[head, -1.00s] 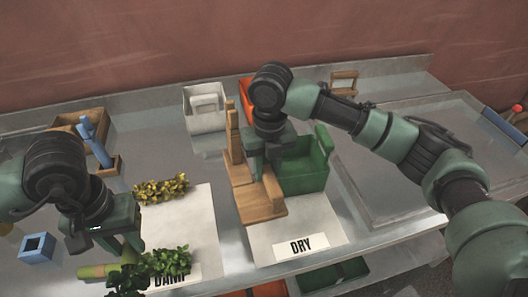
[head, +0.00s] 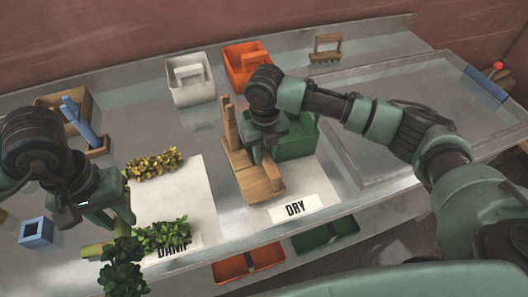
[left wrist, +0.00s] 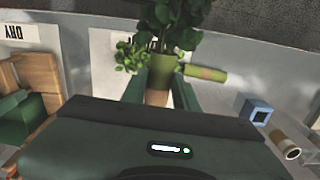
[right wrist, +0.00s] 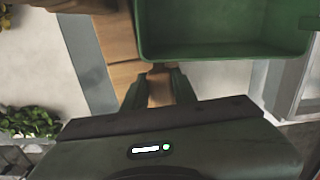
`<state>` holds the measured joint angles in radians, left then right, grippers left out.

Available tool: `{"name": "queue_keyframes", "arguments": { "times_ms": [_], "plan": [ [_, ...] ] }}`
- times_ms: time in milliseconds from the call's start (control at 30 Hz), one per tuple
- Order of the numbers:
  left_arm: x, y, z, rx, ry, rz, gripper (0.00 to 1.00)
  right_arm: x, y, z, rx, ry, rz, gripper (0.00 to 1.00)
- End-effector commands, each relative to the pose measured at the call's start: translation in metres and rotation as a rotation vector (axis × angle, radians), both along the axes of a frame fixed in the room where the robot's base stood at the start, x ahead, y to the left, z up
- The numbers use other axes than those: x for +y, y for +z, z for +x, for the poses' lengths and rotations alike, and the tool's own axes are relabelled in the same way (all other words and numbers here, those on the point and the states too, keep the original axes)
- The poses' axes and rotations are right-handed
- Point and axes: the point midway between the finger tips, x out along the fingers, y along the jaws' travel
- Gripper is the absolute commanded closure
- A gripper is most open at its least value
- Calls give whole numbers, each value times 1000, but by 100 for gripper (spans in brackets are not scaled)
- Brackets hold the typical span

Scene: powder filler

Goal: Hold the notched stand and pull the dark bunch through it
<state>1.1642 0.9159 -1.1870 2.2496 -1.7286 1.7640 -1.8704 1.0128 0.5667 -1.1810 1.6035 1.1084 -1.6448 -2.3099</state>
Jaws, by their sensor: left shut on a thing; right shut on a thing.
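The wooden notched stand (head: 262,188) stands on the DRY sheet, with a tall upright at its back left. My right gripper (head: 258,155) is shut on its wood; the right wrist view shows the fingers (right wrist: 158,82) closed on a narrow wooden part. My left gripper (head: 122,222) is shut on the stem of a dark green leafy bunch (head: 122,272), apart from the stand, at the counter's front left. In the left wrist view the dark bunch (left wrist: 168,30) sticks out beyond the fingers (left wrist: 160,92). The stand's notch is not clearly visible.
A yellow-green bunch (head: 152,163) and a green bunch (head: 165,236) lie by the DAMP sheet (head: 190,195). A green bin (head: 300,143) stands right behind the stand. A blue block (head: 36,232), white caddy (head: 190,82) and orange caddy (head: 243,66) are around.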

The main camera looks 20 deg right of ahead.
Motion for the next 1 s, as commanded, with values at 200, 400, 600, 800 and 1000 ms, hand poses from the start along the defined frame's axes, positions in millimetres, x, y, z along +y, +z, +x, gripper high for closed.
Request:
{"name": "queue_keyframes", "arguments": {
  "times_ms": [200, 400, 600, 800, 1000],
  "plan": [
    [0, 6, 0, 0, 0, 0, 100, 1, 2, 0, -1, 0, 1, 100],
    [0, 5, 0, 0, 0, 0, 100, 1, -5, 0, -1, 0, 2, 100],
    [0, 2, 0, 0, 0, 0, 100, 1, -14, 0, -1, 0, 2, 100],
    [0, 1, 0, 0, 0, 0, 100, 1, -18, 0, -2, 0, 1, 100],
    [0, 2, 0, 0, 0, 0, 100, 1, -18, 0, -2, 0, 1, 100]
  ]
}}
